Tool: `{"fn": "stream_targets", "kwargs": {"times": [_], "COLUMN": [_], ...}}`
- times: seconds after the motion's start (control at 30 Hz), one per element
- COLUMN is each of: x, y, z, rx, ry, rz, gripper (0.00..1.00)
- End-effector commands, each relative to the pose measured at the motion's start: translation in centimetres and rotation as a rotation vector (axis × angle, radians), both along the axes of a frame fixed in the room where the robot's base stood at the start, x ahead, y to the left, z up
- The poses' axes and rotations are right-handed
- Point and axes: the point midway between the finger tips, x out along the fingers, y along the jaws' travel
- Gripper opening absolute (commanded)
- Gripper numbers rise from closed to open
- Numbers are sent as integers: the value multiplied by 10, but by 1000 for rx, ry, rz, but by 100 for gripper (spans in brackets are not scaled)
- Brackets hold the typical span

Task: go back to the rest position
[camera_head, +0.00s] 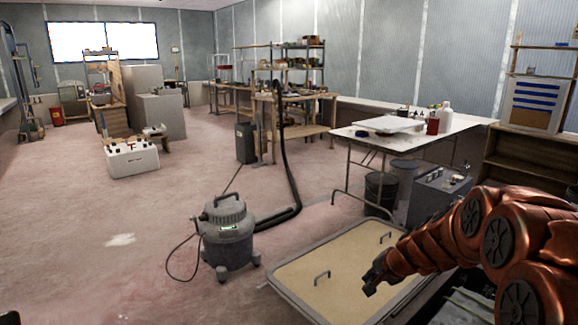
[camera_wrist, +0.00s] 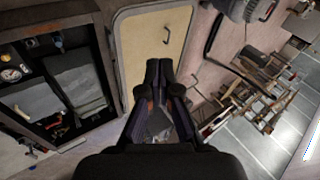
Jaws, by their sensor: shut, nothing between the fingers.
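My gripper (camera_head: 374,273) is at the end of my copper-coloured arm, at the lower right of the head view. It is held in front of the pale tan panel with a grey rim (camera_head: 310,288). In the wrist view my gripper (camera_wrist: 160,66) has its dark fingertips close together, with nothing seen held at the tips. The panel also shows behind the fingers there (camera_wrist: 140,40).
A grey shop vacuum (camera_head: 229,235) with a black hose stands left of the panel. A white folding table (camera_head: 455,126) with bottles is behind my arm. An open dark compartment (camera_wrist: 55,75) holds gauges and tools. The floor at left is largely clear.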

Motion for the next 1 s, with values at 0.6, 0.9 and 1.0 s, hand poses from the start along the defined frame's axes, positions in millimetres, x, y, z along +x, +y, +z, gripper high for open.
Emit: {"fn": "stream_targets", "kwargs": {"times": [0.6,0.9,1.0], "x": [-236,-356,-387], "y": [81,60,49], "z": [125,165,174], "rx": [-195,-332,-371], "ry": [277,459,511], "rz": [554,733,770], "gripper": [0,0,0]}}
